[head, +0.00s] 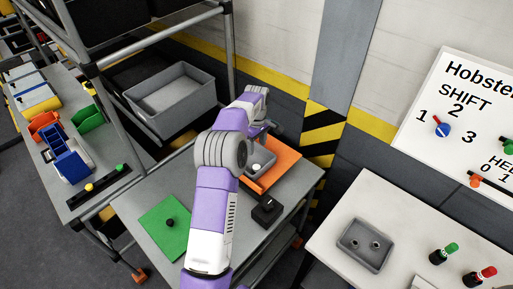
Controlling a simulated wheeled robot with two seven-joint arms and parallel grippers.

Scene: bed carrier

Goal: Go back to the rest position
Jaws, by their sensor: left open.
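My left arm rises from the bottom middle over the grey table (150,195) and bends at its purple and grey elbow. My left gripper (268,127) is small and partly hidden by the arm, beyond the elbow. I cannot tell whether the fingers touch anything. My right gripper is not in view.
A shelf rack with a grey bin (172,98) stands behind left. At right, a pale table (340,215) bears a grey tray (364,246) and bottles.

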